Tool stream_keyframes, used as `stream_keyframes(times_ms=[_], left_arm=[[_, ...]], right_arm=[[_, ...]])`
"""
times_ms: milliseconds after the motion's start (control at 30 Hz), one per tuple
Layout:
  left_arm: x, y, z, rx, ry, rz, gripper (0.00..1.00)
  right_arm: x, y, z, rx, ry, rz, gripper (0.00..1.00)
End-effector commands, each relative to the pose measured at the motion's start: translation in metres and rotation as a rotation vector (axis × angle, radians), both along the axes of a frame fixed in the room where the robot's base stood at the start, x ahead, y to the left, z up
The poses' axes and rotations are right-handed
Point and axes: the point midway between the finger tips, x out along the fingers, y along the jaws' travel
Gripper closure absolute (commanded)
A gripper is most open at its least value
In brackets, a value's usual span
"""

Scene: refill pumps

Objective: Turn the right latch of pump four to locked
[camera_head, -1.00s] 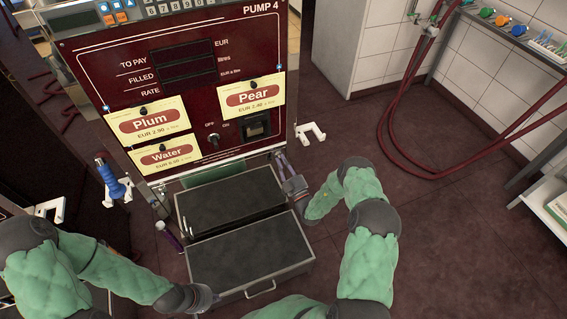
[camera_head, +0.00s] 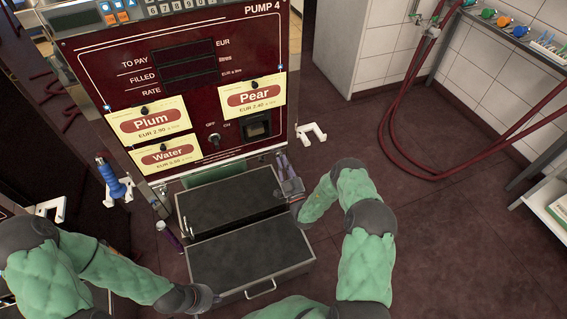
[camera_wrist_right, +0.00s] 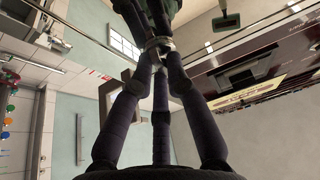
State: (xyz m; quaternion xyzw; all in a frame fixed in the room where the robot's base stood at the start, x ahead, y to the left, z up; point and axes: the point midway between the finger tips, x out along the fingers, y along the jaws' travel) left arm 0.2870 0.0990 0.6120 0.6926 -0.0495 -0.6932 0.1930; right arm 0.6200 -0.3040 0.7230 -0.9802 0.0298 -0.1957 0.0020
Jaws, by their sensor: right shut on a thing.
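Pump four (camera_head: 120,75) stands ahead with its dark red front facing me, marked PUMP 4. My right gripper (camera_head: 281,160) is at the lower right edge of this front. In the right wrist view its dark fingers (camera_wrist_right: 160,55) close together on a small grey metal part, which looks like the right latch (camera_wrist_right: 158,43). The fingers hide most of the latch, so its setting cannot be read. My left gripper (camera_head: 205,296) is low beside the front left corner of the grey box; its fingertips are not clear.
Two dark-topped boxes, the rear one (camera_head: 228,203) and the front one (camera_head: 250,260), stand below the pump front. A white hook (camera_head: 312,133) juts out at right. A blue-handled nozzle (camera_head: 112,180) hangs at left. Red hoses (camera_head: 383,130) loop at right above clear floor.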

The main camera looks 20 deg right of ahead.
Motion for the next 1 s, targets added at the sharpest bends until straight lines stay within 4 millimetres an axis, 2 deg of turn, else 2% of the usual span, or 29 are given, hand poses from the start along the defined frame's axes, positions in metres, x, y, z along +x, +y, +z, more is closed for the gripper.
stream_keyframes(times_ms=[100,133,167,567,733,1000], left_arm=[[0.000,0.000,0.000,0.000,0.000,0.000,1.00],[0.000,0.000,0.000,0.000,0.000,0.000,1.00],[0.000,0.000,0.000,0.000,0.000,0.000,1.00],[0.000,0.000,0.000,0.000,0.000,0.000,1.00],[0.000,0.000,0.000,0.000,0.000,0.000,1.00],[0.000,0.000,0.000,0.000,0.000,0.000,1.00]], right_arm=[[-0.001,0.001,-0.003,0.003,0.006,0.000,1.00],[-0.001,0.001,-0.003,0.003,0.006,0.000,0.76],[-0.001,0.001,-0.002,0.002,0.006,0.001,0.74],[-0.005,0.001,-0.003,0.001,0.004,0.001,0.74],[-0.026,0.001,-0.012,0.002,0.006,0.000,0.74],[-0.075,0.004,-0.033,0.002,0.006,-0.001,0.74]])
